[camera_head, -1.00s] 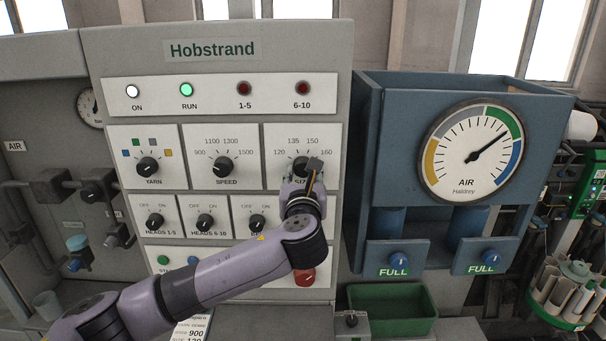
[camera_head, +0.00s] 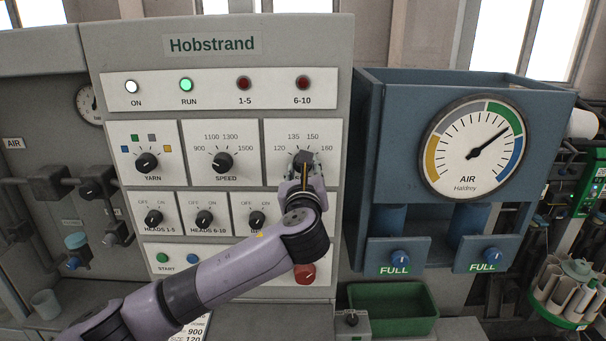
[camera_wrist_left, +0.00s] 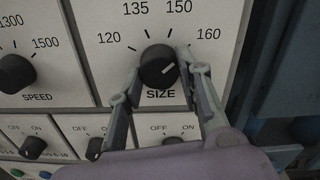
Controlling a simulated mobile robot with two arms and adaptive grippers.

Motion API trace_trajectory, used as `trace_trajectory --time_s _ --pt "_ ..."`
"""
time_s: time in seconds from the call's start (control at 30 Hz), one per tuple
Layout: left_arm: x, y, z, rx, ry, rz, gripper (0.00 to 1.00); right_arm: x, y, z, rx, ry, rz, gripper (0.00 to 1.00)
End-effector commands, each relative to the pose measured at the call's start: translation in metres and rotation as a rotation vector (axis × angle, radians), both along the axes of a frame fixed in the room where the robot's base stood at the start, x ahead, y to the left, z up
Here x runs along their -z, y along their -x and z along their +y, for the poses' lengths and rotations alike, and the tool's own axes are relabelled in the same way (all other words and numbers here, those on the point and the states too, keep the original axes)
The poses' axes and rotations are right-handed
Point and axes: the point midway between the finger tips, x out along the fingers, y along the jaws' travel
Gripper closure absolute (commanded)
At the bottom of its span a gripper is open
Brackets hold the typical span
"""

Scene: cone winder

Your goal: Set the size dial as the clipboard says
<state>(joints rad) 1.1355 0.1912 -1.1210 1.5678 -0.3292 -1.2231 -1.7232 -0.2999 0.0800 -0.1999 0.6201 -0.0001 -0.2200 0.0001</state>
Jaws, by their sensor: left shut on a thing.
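The black size dial (camera_head: 303,158) is at the upper right of the Hobstrand panel, marked 120, 135, 150 and 160. In the left wrist view the dial (camera_wrist_left: 156,64) shows a white line slanting up to the right, roughly toward 160. My left gripper (camera_head: 304,175) is at the dial from below. In the wrist view its fingers (camera_wrist_left: 160,78) lie on both sides of the knob, shut on it. The clipboard sheet (camera_head: 194,329) shows at the bottom edge with "900" and "120" legible; the rest is cut off or behind my arm. My right gripper is out of view.
The speed dial (camera_head: 222,162) and yarn dial (camera_head: 147,162) sit left of the size dial. Smaller head switches (camera_head: 204,218) are below. A red knob (camera_head: 304,273) is partly behind my arm. The blue air gauge housing (camera_head: 361,150) stands close on the right.

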Motion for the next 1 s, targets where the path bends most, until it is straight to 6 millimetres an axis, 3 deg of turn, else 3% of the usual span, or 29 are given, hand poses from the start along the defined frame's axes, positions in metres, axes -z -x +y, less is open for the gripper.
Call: trace_trajectory --time_s 1.0 --pt "0.001 0.000 -0.002 0.000 0.962 -0.001 0.95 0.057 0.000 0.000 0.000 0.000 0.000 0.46"
